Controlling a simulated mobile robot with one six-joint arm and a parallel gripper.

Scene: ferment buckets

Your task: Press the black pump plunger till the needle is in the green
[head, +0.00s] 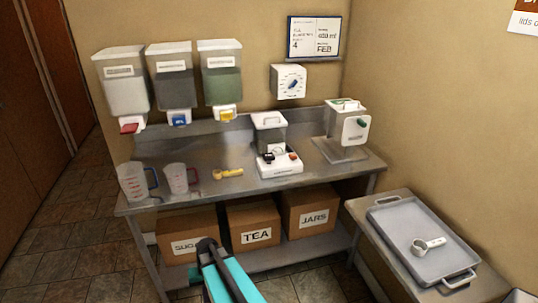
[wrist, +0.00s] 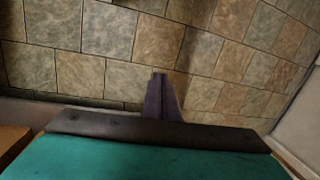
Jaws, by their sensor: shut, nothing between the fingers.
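A small black part (head: 268,157), perhaps the pump plunger, sits at the front left of a white-based unit (head: 280,168) on the steel table. A red knob (head: 292,156) is beside it, and a lidded clear container (head: 269,130) stands at the unit's back. I cannot make out a needle or green band on this unit. My gripper (wrist: 160,79) shows in the wrist view, its dark fingers shut and empty above the tiled floor. In the head view my turquoise arm is low in front of the table, well apart from the unit.
Two measuring jugs (head: 133,182) and a yellow scoop (head: 228,174) are on the table's left. A white-lidded machine (head: 345,122) stands right. Wall dispensers (head: 175,85) hang above left. Boxes (head: 253,224) fill the lower shelf. A tray (head: 405,232) lies on the right side table.

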